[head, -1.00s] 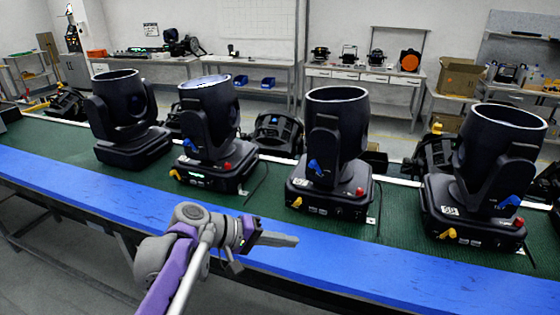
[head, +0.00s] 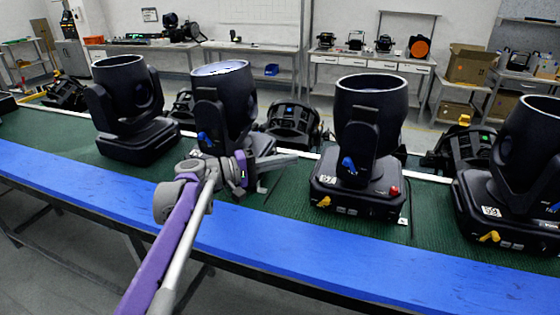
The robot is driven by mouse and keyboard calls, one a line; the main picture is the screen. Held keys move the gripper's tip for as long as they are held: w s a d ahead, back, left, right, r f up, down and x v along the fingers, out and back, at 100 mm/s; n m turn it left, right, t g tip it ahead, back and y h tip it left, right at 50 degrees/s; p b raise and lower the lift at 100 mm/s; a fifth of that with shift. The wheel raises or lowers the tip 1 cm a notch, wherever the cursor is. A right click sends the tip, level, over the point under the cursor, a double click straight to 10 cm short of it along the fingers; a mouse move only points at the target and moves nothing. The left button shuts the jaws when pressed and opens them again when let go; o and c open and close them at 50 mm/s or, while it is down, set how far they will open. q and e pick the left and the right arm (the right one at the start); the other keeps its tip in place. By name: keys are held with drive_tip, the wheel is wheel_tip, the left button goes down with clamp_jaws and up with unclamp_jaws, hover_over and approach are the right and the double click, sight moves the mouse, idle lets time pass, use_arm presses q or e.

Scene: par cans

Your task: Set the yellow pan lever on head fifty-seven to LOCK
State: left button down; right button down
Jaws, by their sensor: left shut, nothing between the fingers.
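Head fifty-seven (head: 370,130) is a black moving-head lamp, upright on the green mat, with a white label that seems to read 57 (head: 328,181). Its yellow pan lever (head: 324,202) sticks out low at the front left of its base. A blue lever (head: 348,165) is on its yoke and a red knob (head: 394,191) at the base's right. My left gripper (head: 292,159) is shut and empty, pointing right, in front of the neighbouring head's base and left of head fifty-seven, apart from the yellow lever. My right gripper is out of view.
A similar head (head: 222,100) stands to the left, its base partly hidden by my gripper. Another (head: 130,100) is farther left, and one labelled 59 (head: 520,150) is at the right edge. The blue front strip (head: 370,265) of the bench is clear.

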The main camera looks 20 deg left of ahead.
use_arm(q)
drive_tip(key=w+d, duration=0.3)
drive_tip(key=d, duration=0.5)
drive_tip(key=shift+d, duration=0.15)
drive_tip(key=shift+s+d+p, duration=0.3)
drive_tip(key=shift+d+p, duration=0.1)
drive_tip(key=shift+d, duration=0.2)
drive_tip(key=shift+s+d+p, duration=0.25)
drive_tip(key=shift+d+p, duration=0.15)
drive_tip(key=shift+d, duration=0.2)
drive_tip(key=shift+a, duration=0.1)
